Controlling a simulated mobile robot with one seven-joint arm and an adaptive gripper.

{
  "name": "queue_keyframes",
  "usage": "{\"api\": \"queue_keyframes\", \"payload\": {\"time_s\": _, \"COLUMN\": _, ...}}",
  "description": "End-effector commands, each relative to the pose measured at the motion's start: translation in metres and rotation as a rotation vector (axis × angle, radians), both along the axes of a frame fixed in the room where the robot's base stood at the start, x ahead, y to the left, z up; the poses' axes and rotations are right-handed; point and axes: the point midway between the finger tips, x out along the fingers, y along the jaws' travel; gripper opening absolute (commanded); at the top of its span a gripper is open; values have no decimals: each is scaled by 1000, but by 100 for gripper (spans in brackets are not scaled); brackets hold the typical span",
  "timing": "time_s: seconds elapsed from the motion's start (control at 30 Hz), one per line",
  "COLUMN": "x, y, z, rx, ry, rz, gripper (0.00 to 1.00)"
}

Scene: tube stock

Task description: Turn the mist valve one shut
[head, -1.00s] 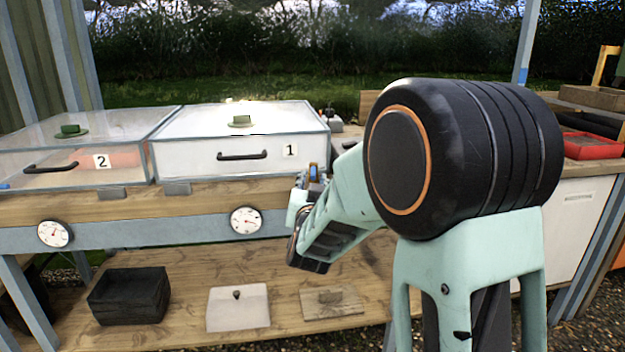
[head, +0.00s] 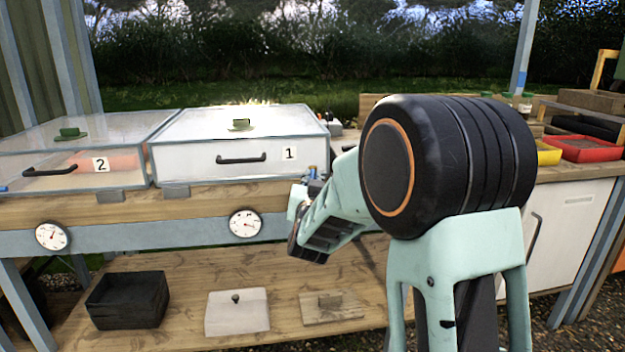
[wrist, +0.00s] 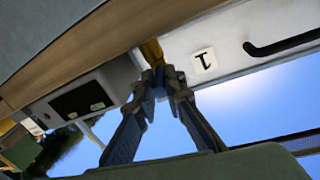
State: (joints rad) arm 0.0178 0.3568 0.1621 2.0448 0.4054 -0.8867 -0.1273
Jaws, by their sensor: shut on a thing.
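Mist valve one shows as a small yellow-orange piece (wrist: 152,50) in the wrist view, beside the case labelled 1. My gripper (wrist: 163,80) has its two fingertips closed together on it, covering its lower part. In the head view my gripper (head: 309,178) is at the front right corner of case 1 (head: 190,156), partly hidden by my own forearm. The valve's shape and how far it is turned cannot be made out there.
Case 2 (head: 62,184) stands to the left. Two round dials (head: 245,223) are on the bench front. The lower shelf holds a black box (head: 128,303), a white lidded piece (head: 237,312) and a wooden block (head: 330,306). A red tray (head: 590,155) is at the right.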

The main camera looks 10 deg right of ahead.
Motion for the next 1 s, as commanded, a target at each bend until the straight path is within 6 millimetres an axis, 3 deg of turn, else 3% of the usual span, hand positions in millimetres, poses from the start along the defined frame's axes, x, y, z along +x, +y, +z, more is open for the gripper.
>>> {"api": "queue_keyframes", "payload": {"time_s": 0.57, "x": 1, "y": 5, "z": 0, "rx": 0, "ry": 2, "rz": -52, "gripper": 0}}
{"api": "queue_keyframes", "payload": {"time_s": 1.0, "x": 7, "y": 22, "z": 2, "rx": -2, "ry": 5, "rz": -317, "gripper": 0}}
